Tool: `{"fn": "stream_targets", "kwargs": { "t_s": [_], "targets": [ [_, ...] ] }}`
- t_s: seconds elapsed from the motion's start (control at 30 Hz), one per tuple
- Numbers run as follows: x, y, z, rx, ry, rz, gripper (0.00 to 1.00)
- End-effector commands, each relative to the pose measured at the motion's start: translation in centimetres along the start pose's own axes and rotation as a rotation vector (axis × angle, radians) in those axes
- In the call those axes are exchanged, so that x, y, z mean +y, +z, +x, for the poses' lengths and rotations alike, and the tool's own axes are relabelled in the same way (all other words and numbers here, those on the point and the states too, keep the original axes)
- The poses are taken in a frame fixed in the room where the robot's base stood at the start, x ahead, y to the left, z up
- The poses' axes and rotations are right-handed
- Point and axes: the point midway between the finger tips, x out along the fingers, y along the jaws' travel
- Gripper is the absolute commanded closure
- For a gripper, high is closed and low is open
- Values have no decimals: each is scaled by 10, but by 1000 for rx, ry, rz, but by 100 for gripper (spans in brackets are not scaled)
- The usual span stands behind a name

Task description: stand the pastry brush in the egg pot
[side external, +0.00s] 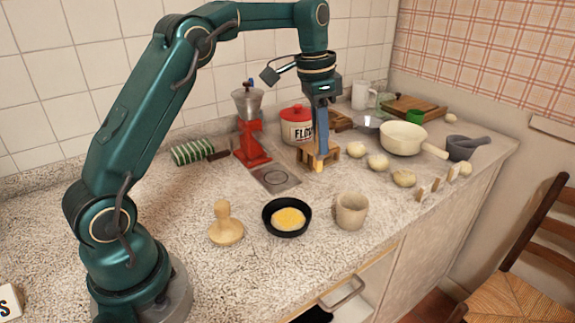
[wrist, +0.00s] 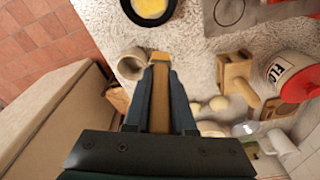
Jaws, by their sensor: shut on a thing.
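My gripper (side external: 321,135) points down over the counter, and its fingers also show in the wrist view (wrist: 160,85). It is shut on the pastry brush (wrist: 160,100), a tan wooden strip between the dark fingers. The brush's pale yellow lower end (side external: 319,166) shows below the fingers, overlapping a wooden stand in the side view. A beige pot (side external: 352,211) stands upright and open at the counter's front, apart from the brush; it also shows in the wrist view (wrist: 132,63). Left of it is a round black dish (side external: 287,217) with yellow egg in it.
The wooden stand (side external: 331,156) is close to my gripper. A red grinder (side external: 251,145) and a flour tin (side external: 297,126) are behind. Several dough balls (side external: 378,162), a cream pan (side external: 401,139) and a mortar (side external: 462,148) lie right. A wooden press (side external: 225,228) stands left of the dish.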

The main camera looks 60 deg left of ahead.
Motion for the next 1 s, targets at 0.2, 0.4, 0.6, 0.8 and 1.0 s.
{"fn": "stream_targets", "kwargs": {
  "t_s": [0.2,0.4,0.6,0.8,1.0],
  "targets": [
    [35,-32,35,-3,3,7,100],
    [54,-51,54,-1,0,2,100],
    [58,-53,65,-4,1,-1,100],
    [57,-49,91,-4,1,-1,100],
    [57,-49,97,0,-1,-1,100]
  ]
}}
